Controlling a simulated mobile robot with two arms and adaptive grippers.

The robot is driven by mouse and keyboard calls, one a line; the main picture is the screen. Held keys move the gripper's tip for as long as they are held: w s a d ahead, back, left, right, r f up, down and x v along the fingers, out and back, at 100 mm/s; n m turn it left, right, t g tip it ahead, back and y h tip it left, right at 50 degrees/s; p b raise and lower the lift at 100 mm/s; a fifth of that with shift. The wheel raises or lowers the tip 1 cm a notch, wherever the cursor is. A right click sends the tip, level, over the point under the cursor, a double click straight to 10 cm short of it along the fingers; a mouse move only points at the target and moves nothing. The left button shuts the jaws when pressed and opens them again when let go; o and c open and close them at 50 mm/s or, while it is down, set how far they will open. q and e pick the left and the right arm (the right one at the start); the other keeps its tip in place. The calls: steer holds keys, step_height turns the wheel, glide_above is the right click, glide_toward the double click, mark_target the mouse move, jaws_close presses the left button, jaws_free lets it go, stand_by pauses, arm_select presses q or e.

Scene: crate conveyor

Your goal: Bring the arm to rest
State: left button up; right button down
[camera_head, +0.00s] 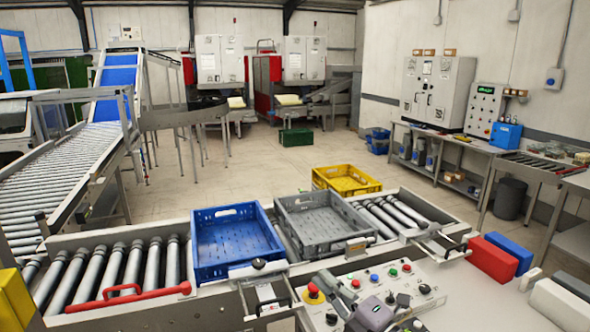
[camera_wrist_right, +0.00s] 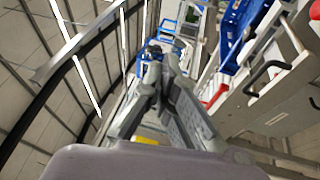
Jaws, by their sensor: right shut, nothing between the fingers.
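My right gripper (camera_head: 328,284) is low in the head view, in front of the control panel, with its grey-purple body at the bottom edge. In the right wrist view its two dark fingers (camera_wrist_right: 154,55) converge and meet at the tips, shut with nothing between them. The gripper is apart from the crates. My left gripper is not in the head view.
A blue crate (camera_head: 236,237) and a grey crate (camera_head: 322,222) sit on the roller conveyor (camera_head: 112,268). A yellow crate (camera_head: 347,179) stands behind. The control panel (camera_head: 385,287) has several coloured buttons. Red (camera_head: 492,259) and blue (camera_head: 512,250) blocks are at right.

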steer(key=s+d+f+m+t+h, duration=0.2)
steer(key=d+m+h, duration=0.45)
steer(key=m, duration=0.25)
steer(key=s+d+f+m+t+h, duration=0.2)
steer(key=s+d+m+h, duration=0.1)
steer(key=d+m+h, duration=0.4)
steer(key=s+d+f+m+g+h, duration=0.35)
steer(key=s+f+m+g, duration=0.25)
steer(key=f, duration=0.3)
steer(key=s+a+f+m+g+y, duration=0.15)
steer(key=s+f+g, duration=0.4)
steer(key=s, duration=0.55)
steer(key=s+a+f+g+y, duration=0.1)
steer(key=s+f+g+y, duration=0.4)
steer(key=s, duration=0.6)
steer(key=s+f+g+h+b, duration=0.1)
steer(key=s+f+h+b, duration=0.15)
steer(key=f, duration=3.05)
steer(key=s+d+f+g+b, duration=0.1)
steer(key=s+d+f+b, duration=0.1)
steer(key=s+f, duration=1.3)
steer(key=shift+s+f, duration=0.35)
steer(key=shift+s, duration=0.45)
